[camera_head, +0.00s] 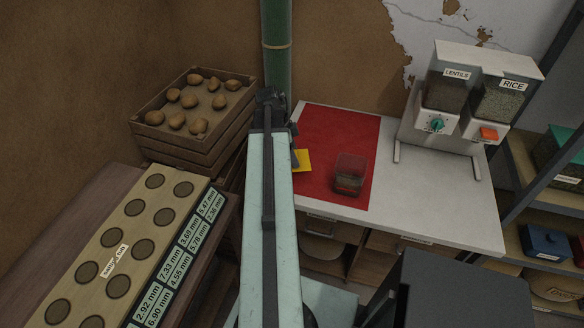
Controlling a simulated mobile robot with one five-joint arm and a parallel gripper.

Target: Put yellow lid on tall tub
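A clear tub (350,173) with a reddish rim and dark contents low inside stands upright on the red mat (335,125). It is the only tub I see on the mat. The yellow lid (304,160) is a flat square left of the tub, apart from it. My arm covers the lid's left part. A small grey part of my gripper (295,158) shows at the lid's left edge, beside my arm. The rest of the gripper is hidden, so I cannot tell whether it is open or touches the lid.
The mat lies on a white table (440,215). A dispenser labelled LENTILS and RICE (470,95) stands at the table's back right. A crate of potatoes (195,115) and a board with round holes (130,245) are at left. Shelves (545,195) stand at right.

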